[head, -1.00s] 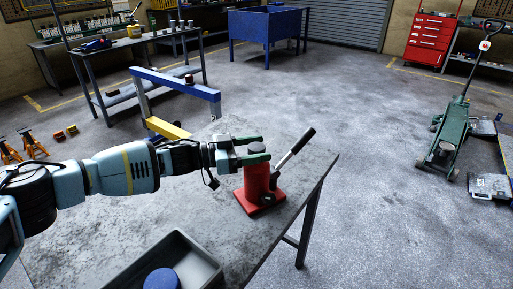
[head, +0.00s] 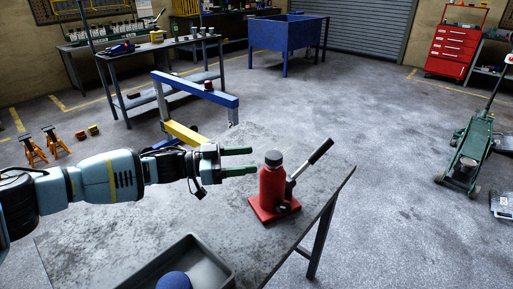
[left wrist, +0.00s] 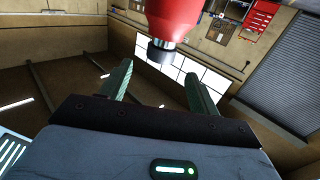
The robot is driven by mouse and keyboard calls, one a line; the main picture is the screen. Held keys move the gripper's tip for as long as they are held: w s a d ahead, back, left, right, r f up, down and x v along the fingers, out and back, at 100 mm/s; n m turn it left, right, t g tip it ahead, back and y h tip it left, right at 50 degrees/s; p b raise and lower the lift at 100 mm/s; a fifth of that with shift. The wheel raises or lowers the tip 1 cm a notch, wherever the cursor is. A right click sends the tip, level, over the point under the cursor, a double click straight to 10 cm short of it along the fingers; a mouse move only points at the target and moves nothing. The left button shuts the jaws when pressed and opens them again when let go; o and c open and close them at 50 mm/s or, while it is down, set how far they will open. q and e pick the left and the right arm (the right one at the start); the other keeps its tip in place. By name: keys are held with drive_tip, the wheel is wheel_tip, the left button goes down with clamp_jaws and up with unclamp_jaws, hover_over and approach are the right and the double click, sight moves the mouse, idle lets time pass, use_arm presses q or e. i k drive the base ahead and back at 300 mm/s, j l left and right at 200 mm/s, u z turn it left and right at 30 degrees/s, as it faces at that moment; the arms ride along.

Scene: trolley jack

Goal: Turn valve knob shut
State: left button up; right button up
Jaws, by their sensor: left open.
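A red bottle jack (head: 272,188) with a dark round top and a square red base stands upright on the grey table (head: 110,240). Its dark-gripped lever (head: 308,163) slants up to the right. A valve knob cannot be made out clearly. My left gripper (head: 252,160) is open and empty, just left of the jack's upper part, with its green fingers pointing toward it and a small gap between. In the left wrist view the red jack (left wrist: 174,17) with its dark top is beyond the two spread fingers (left wrist: 160,85). My right gripper is not in view.
A grey tray (head: 222,262) with a blue round object (head: 174,284) sits at the table's front. A blue and yellow hoist (head: 190,88) stands behind the table. A green trolley jack (head: 468,150) is on the floor at right. The tabletop left of the jack is clear.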

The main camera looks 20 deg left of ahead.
sight(284, 207)
drive_tip(key=k+l, duration=0.25)
drive_tip(key=k, duration=0.25)
drive_tip(key=k+l, duration=0.2)
drive_tip(key=k, duration=0.25)
